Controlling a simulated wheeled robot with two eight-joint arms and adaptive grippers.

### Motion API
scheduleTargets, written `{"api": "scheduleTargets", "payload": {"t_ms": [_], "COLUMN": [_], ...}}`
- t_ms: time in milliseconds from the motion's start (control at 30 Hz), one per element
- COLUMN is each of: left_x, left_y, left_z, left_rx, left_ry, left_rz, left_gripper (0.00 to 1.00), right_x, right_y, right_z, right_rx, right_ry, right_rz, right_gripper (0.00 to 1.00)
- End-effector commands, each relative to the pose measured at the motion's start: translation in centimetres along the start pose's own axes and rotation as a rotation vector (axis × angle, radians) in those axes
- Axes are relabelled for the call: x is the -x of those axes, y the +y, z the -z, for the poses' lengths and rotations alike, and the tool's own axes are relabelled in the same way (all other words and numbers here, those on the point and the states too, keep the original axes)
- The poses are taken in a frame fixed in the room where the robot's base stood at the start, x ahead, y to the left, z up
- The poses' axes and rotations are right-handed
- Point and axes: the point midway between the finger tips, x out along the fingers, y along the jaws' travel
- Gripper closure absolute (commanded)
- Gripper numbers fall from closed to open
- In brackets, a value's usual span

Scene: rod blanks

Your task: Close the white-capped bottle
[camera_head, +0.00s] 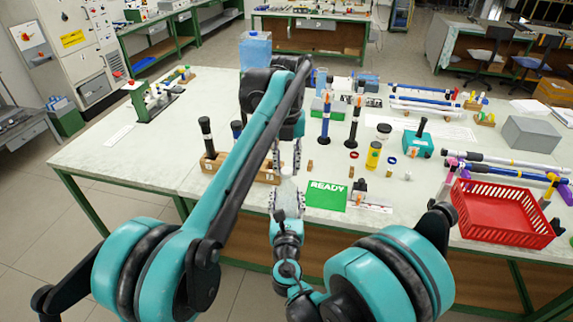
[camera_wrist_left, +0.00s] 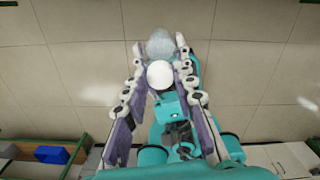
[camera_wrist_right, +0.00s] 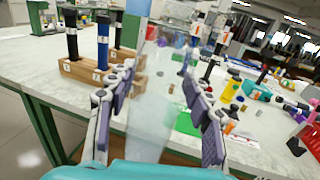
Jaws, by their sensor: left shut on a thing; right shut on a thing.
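My left gripper (camera_head: 286,158) points down over the table's near edge and is shut on the white cap. In the left wrist view the round white cap (camera_wrist_left: 160,75) lies between its fingers, with the clear bottle (camera_wrist_left: 160,42) showing beyond it. My right gripper (camera_head: 286,204) points up from below and is shut on the bottle, which looks like a pale, see-through body between its fingers in the right wrist view (camera_wrist_right: 150,115). The two grippers face each other closely. Whether the cap sits fully on the bottle's neck cannot be told.
A green READY sign (camera_head: 327,196) lies on the table just right of the grippers. A wooden block with dark rods (camera_head: 212,165) stands to the left. A red basket (camera_head: 503,213) is at the right; a yellow jar (camera_head: 374,156) and small parts stand between.

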Motion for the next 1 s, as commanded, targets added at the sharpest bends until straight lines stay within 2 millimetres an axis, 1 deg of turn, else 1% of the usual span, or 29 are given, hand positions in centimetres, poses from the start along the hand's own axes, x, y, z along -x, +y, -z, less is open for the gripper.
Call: {"api": "scheduleTargets", "payload": {"t_ms": [133, 200, 233, 567, 667, 800, 900, 1000], "left_x": [0.0, 0.0, 0.0, 0.3, 1.3, 3.3, 4.2, 4.5], "left_y": [0.1, 0.1, 0.1, 0.0, 0.0, 0.0, 0.0, 0.0], "left_z": [-0.1, -0.1, -0.1, 0.0, 0.0, -0.1, 0.0, 0.0], "left_rx": [0.003, 0.003, 0.004, 0.004, 0.004, 0.005, 0.005, 0.005], "left_ry": [-0.002, -0.003, -0.002, -0.001, -0.001, -0.001, 0.0, 0.0], "left_rz": [0.0, 0.0, 0.0, 0.0, 0.0, 0.0, 0.0, 0.0], "left_gripper": [0.82, 0.6, 0.53, 0.53, 0.53, 0.53, 0.53, 0.53], "right_x": [0.1, 0.0, 0.0, 0.0, 0.0, 0.0, 0.0, 0.0], "right_y": [0.0, 0.0, 0.0, 0.0, 0.0, 0.0, 0.0, 0.0], "right_z": [0.0, 0.0, 0.0, 0.0, 0.0, 0.0, 0.0, 0.0], "right_rx": [0.0, 0.0, 0.0, 0.0, 0.0, 0.0, 0.001, 0.001], "right_ry": [0.0, 0.0, 0.0, 0.0, 0.0, 0.0, 0.0, 0.0], "right_rz": [0.0, 0.0, 0.0, 0.0, 0.0, 0.0, 0.0, 0.0], "right_gripper": [1.0, 1.0, 1.0, 1.0, 1.0, 1.0, 1.0, 1.0]}}
